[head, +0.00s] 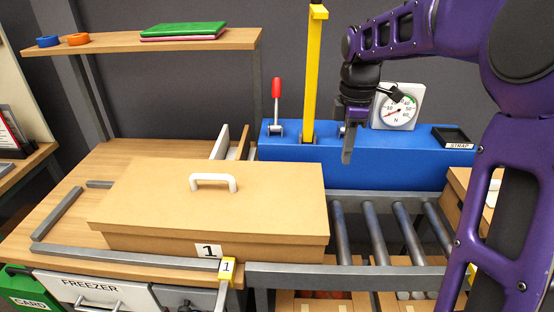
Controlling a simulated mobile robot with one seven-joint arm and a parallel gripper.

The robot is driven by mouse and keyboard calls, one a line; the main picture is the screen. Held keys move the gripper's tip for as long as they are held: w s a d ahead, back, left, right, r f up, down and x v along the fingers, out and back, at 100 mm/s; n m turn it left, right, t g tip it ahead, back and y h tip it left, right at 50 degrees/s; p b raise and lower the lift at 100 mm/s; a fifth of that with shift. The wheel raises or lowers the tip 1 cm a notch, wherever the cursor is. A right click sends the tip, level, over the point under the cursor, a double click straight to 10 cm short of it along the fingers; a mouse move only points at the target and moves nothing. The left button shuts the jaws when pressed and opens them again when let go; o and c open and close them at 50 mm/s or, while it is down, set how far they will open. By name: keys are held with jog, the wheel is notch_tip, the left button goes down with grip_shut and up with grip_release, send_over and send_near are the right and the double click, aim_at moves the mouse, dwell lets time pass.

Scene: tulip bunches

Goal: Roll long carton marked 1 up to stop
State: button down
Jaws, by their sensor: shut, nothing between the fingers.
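The long carton marked 1 (210,215) is a closed brown box with a white handle (213,182) on its lid. It lies partly on the wooden table and its right end reaches the rollers (388,228). Grey metal rails (58,214) form a corner on the table to the left of the carton, with bare wood between. I cannot tell which part is the stop. A yellow block marked 1 (227,268) sits at the table's front edge. My gripper (347,155) is shut and empty, pointing down before the blue housing, above and right of the carton.
The blue housing (370,160) behind the rollers carries a red-knobbed lever (276,95), a yellow post (312,80) and a dial gauge (398,108). Another carton (460,195) stands at the right, partly behind my arm. A shelf (150,42) hangs above the table.

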aim_at(224, 176)
jog(key=shift+f, duration=0.1)
notch_tip(224, 176, down, 9)
jog(key=b, duration=0.4)
jog(key=a+p, duration=0.3)
jog(key=a, duration=1.8)
jog(key=shift+a+r+p, duration=0.15)
jog(key=shift+r+p, duration=0.05)
jog(key=shift+p, duration=0.2)
jog(key=shift+a, duration=3.4)
